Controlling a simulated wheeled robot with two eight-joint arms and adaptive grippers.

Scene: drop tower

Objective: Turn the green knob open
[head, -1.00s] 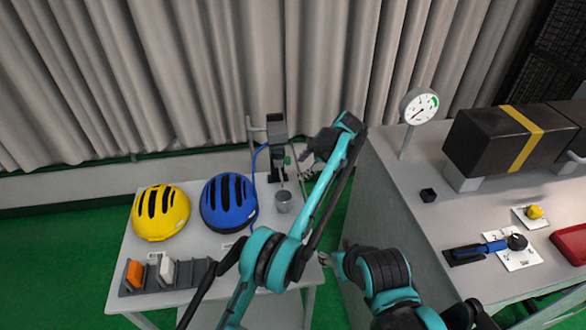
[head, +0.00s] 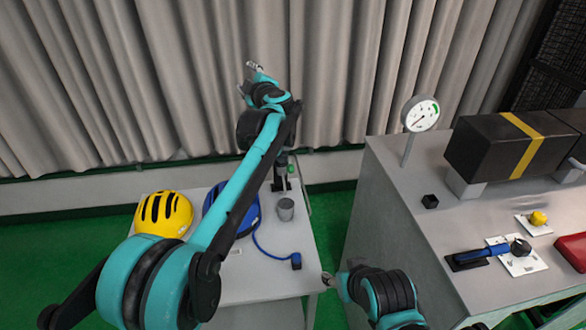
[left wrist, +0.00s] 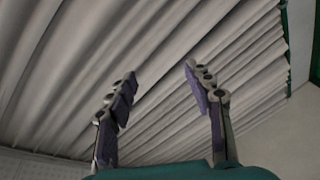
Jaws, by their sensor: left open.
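A small green knob (head: 291,168) shows on the dark stand (head: 279,180) at the back of the left table. My left arm passes in front of part of that stand. My left gripper (head: 248,77) is raised high against the curtain, above and left of the knob, and does not touch it. The left wrist view shows this gripper (left wrist: 162,80) open and empty, with only curtain between its fingers. My right gripper (head: 329,281) is low at the right edge of the left table; its jaws are too small to judge.
A blue hose ends in a plug (head: 296,261) on the left table near a grey cup (head: 286,209). A yellow helmet (head: 164,214) and a blue helmet (head: 250,216) lie there. The right bench holds a gauge (head: 420,114) and a black box (head: 495,147).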

